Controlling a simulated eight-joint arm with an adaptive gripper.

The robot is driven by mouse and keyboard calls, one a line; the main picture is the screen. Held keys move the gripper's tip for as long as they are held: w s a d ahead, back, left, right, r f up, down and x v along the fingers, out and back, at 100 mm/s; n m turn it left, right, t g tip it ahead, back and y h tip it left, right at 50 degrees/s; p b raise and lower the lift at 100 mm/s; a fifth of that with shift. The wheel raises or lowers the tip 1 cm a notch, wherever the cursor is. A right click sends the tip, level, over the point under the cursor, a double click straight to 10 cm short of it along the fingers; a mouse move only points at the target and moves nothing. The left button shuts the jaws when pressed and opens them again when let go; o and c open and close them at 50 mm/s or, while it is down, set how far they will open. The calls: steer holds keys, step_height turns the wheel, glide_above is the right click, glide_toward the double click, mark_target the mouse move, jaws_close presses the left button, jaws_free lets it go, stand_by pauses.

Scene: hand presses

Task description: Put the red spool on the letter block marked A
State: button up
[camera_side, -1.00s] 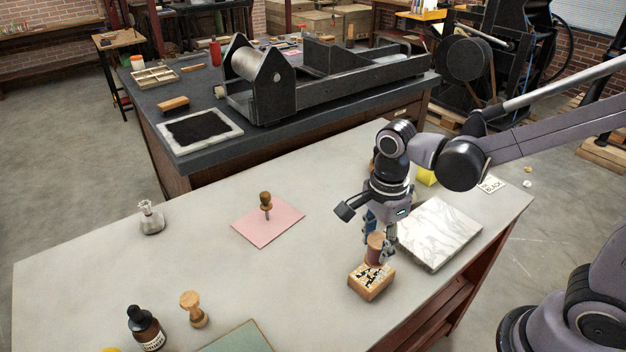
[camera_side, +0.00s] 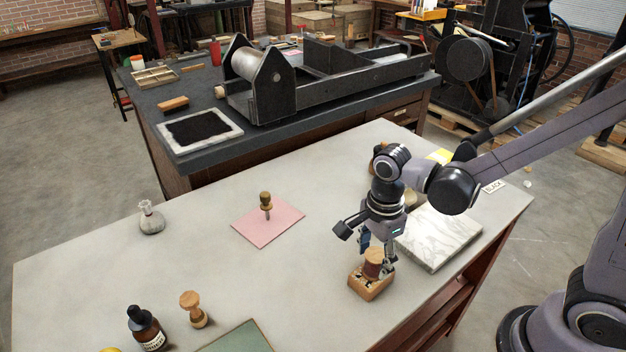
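The red spool (camera_side: 374,265), dark red with pale wooden ends, stands upright on top of a wooden block (camera_side: 371,288). The block lies on the pale table, and its top carries black markings that the spool partly covers. I cannot read a letter A on it. My gripper (camera_side: 378,252) is right above and around the top of the spool, pointing down. Its fingers look spread, one to each side of the spool, with the right finger apart from it. The far finger is partly hidden behind the spool.
A white marble slab (camera_side: 440,236) lies just right of my gripper. A pink sheet (camera_side: 268,226) with a wooden-handled tool (camera_side: 266,203) is left of it. A wooden stamp (camera_side: 194,310), dark bottle (camera_side: 147,330) and glass flask (camera_side: 151,218) stand further left. The table between is clear.

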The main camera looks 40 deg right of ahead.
mark_target(375, 255)
stand_by(0.3)
step_height(375, 255, up, 12)
steer(key=s+d+n+t, duration=0.2)
steer(key=d+n+t, duration=0.5)
steer(key=n, duration=1.2)
steer(key=shift+s+d+n, duration=0.15)
steer(key=shift+d+n, duration=0.25)
steer(key=shift+d, duration=0.2)
